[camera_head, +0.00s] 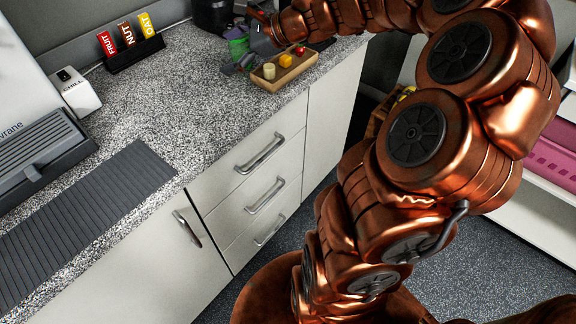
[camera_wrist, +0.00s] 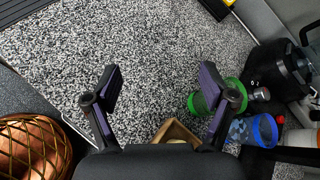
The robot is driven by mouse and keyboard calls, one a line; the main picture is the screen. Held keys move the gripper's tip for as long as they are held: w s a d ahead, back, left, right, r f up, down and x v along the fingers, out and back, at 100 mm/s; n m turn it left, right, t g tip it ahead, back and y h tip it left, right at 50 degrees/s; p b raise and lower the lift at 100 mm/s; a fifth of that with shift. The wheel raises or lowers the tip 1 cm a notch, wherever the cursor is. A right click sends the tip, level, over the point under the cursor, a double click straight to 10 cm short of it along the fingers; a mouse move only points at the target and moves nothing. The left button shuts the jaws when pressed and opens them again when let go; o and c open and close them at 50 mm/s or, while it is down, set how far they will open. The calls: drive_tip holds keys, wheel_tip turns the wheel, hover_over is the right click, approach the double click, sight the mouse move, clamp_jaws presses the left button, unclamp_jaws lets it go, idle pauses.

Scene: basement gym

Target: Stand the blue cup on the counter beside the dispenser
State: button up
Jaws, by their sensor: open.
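The blue cup (camera_wrist: 254,129) shows in the wrist view at the lower right, right of my gripper and partly behind its right finger. I cannot tell whether it is upright or tilted. In the head view I cannot make it out. My gripper (camera_wrist: 160,82) is open, with its fingers wide apart and only speckled counter between the tips. In the head view my gripper (camera_head: 249,52) is over the back of the counter (camera_head: 200,90), near the wooden tray. The dispenser (camera_head: 35,150), a pale machine with a slatted drip tray, stands at the far left.
A green cup (camera_wrist: 198,103) is beside the blue one. A black container (camera_head: 212,14) stands behind. A snack-bar holder (camera_head: 134,54), a CHILL box (camera_head: 76,92) and a ribbed mat (camera_head: 85,220) leave mid-counter clear.

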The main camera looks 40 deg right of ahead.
drive_tip(key=s+a+f+n+g+h, duration=0.1)
drive_tip(key=s+a+f+n+g, duration=0.25)
drive_tip(key=s+a+n, duration=0.35)
drive_tip(key=s+a+f+n+g, duration=0.35)
drive_tip(key=s+a+n, duration=0.25)
drive_tip(key=s+a, duration=0.3)
drive_tip(key=s+d+f+n+g+h, duration=0.1)
drive_tip(key=s+d+n+h, duration=0.1)
drive_tip(key=s, duration=0.4)
drive_tip(key=s+d+f+n+g+h, duration=0.1)
drive_tip(key=s+f+n+g+h, duration=0.1)
drive_tip(key=s+n, duration=0.2)
drive_tip(key=s+d+f+n+g+h, duration=0.1)
drive_tip(key=s+d+n+h, duration=0.1)
drive_tip(key=s, duration=0.6)
drive_tip(key=shift+s+d+f+n+h, duration=0.15)
drive_tip(key=shift+s+d+n+h, duration=0.2)
drive_tip(key=shift+n, duration=0.55)
wheel_tip(320, 180, up, 9)
drive_tip(key=p, duration=0.9)
